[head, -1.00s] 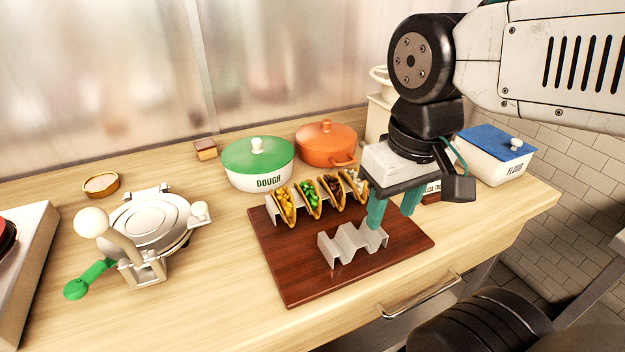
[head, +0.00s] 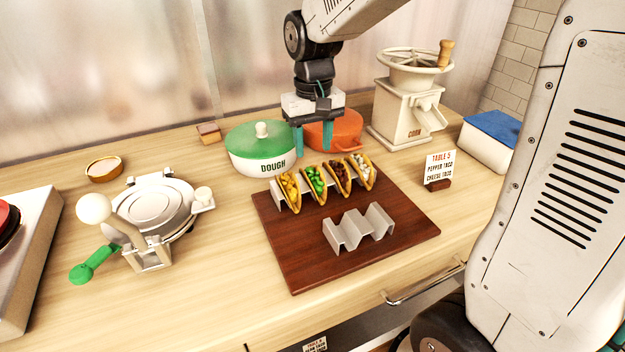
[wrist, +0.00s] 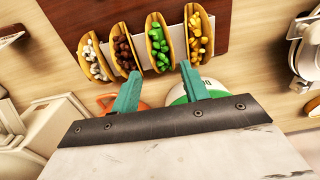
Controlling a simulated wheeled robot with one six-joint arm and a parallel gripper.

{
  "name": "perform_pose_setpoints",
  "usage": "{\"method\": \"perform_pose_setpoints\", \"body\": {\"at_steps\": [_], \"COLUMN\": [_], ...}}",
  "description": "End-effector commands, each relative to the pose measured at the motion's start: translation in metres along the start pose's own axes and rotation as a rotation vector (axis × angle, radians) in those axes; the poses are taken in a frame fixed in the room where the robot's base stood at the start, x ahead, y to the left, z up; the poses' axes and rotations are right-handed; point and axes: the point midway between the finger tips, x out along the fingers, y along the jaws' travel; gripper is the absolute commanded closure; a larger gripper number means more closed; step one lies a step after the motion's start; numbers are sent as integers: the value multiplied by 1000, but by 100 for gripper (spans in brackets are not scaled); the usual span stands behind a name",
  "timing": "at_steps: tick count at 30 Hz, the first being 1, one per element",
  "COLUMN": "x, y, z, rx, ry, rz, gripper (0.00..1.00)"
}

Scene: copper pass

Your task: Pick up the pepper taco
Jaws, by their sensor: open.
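The taco with green filling (head: 315,184), which looks like the pepper taco, stands in the row of tacos at the back of the dark red board (head: 290,262). It is second from the left in the head view, between the yellow-filled taco (head: 289,190) and the brown-filled taco (head: 340,178). In the wrist view the green-filled taco (wrist: 159,42) lies just beyond my fingertips. My gripper (head: 313,148) is open and empty, pointing down above and behind the taco row, in front of the orange pot. In the wrist view nothing is between its teal fingers (wrist: 160,76).
A white-filled taco (head: 363,171) ends the row. An empty metal taco holder (head: 358,230) stands at the board's front. A green-lidded dough pot (head: 262,150) and orange pot (head: 345,130) stand close behind. The order card (head: 439,168) and corn grinder (head: 402,112) are to the right.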

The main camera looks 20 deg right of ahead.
Motion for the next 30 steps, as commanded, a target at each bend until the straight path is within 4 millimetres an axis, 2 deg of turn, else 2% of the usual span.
{"method": "perform_pose_setpoints", "body": {"at_steps": [12, 20, 21, 24, 30], "x": [54, 57, 57, 57, 57], "y": [-2, -2, -2, -2, -2], "z": [2, 2, 2, 2, 2], "rx": [0, 0, 0, 0, 0], "ry": [0, 1, 1, 1, 1], "rz": [0, 0, 0, 0, 0], "gripper": [55, 55, 61, 88, 90]}}
